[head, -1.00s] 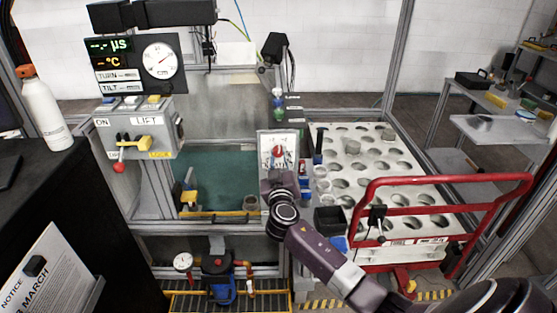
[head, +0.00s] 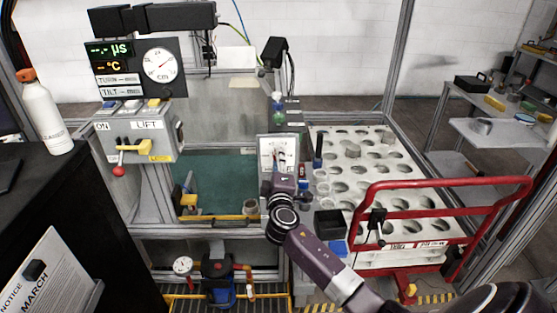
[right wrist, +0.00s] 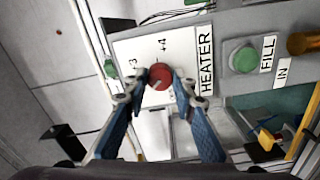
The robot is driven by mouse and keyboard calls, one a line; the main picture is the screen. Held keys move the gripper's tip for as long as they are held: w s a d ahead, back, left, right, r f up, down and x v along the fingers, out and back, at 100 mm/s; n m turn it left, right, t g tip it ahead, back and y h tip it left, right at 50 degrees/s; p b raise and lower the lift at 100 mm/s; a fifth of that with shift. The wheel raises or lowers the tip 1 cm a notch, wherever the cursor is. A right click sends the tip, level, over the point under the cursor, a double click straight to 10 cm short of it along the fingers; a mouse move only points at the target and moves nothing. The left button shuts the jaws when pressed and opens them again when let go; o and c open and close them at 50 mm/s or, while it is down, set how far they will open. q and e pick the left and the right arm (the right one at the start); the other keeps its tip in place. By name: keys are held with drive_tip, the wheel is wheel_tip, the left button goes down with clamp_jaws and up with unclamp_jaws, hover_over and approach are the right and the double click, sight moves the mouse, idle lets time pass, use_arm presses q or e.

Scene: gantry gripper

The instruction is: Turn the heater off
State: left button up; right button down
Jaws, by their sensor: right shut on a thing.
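The heater panel is a white plate (head: 265,145) on the grey gantry in the middle of the head view. The right wrist view shows its HEATER label (right wrist: 205,60), number marks and a round red knob (right wrist: 160,77). My right gripper (right wrist: 157,90) is at the panel, with its blue fingers on both sides of the red knob, shut on it. In the head view, my right gripper (head: 280,168) covers the lower part of the panel and hides the knob. My left gripper is out of view.
A green FILL button (right wrist: 243,57) sits beside the heater label. The lift box (head: 140,130) with its levers is at left. A white rack with holes (head: 350,165) and a red-handled cart (head: 445,182) stand at right. A black bin (head: 329,223) is close to my right arm.

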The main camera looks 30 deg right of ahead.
drive_tip(key=shift+n+p, duration=1.7)
drive_tip(key=shift+n, duration=3.1)
drive_tip(key=c, duration=1.6)
unclamp_jaws()
drive_tip(key=shift+s+a, duration=0.1)
drive_tip(key=v, duration=1.1)
drive_tip(key=shift+s+a, duration=0.15)
drive_tip(key=shift+s, duration=0.2)
drive_tip(key=shift+f, duration=0.1)
